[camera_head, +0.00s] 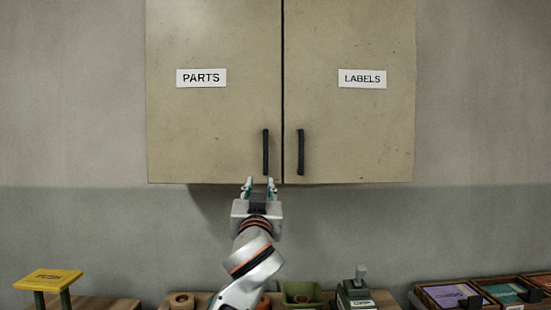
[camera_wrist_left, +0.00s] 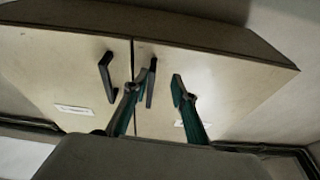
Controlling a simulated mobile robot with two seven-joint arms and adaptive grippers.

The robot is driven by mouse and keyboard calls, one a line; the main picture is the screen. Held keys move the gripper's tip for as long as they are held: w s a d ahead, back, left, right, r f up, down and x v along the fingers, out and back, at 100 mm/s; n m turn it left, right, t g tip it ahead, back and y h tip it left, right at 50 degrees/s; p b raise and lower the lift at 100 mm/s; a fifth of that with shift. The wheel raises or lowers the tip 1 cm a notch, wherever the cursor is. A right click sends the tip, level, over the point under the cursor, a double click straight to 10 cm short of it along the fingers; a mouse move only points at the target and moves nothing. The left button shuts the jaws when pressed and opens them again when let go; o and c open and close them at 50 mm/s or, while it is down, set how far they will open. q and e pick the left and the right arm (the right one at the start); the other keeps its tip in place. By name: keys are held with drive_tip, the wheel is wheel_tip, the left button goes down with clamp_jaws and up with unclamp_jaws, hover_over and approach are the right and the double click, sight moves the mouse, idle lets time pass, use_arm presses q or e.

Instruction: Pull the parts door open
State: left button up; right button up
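The parts door (camera_head: 215,110) is the left door of a beige wall cabinet, marked PARTS, and is closed. Its black upright handle (camera_head: 265,152) is near the door's lower right corner. My left gripper (camera_head: 258,185) is open, fingers up, just below this handle in the picture. The wrist view appears upside down; there the parts handle (camera_wrist_left: 151,82) shows between the spread fingers of my left gripper (camera_wrist_left: 156,87), nearer the left finger, which partly overlaps it. Whether they touch is unclear. My right gripper is not in view.
The closed labels door (camera_head: 350,120) adjoins on the right, its handle (camera_head: 301,152) close beside the parts handle. Below are a yellow-topped stand (camera_head: 48,279), a green bin (camera_head: 301,294), a dark green device (camera_head: 355,293) and wooden trays (camera_head: 480,293). The wall below the cabinet is bare.

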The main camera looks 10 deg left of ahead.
use_arm(q)
drive_tip(key=t, duration=0.1)
approach(266, 147)
drive_tip(key=d+x, duration=0.1)
drive_tip(key=x, duration=0.2)
drive_tip(key=shift+w+a+r+n+y, duration=0.3)
drive_tip(key=shift+w+a+n, duration=0.1)
drive_tip(key=shift+a, duration=0.1)
drive_tip(key=p+x, duration=0.2)
drive_tip(key=x, duration=0.4)
drive_tip(key=shift+f, duration=0.1)
drive_tip(key=shift+w+a, duration=0.2)
drive_tip(key=shift+w, duration=0.25)
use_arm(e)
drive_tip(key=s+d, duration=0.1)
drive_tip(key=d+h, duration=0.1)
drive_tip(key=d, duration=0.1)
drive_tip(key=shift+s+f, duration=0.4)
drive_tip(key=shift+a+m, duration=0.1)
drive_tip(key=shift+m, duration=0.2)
use_arm(q)
clamp_jaws()
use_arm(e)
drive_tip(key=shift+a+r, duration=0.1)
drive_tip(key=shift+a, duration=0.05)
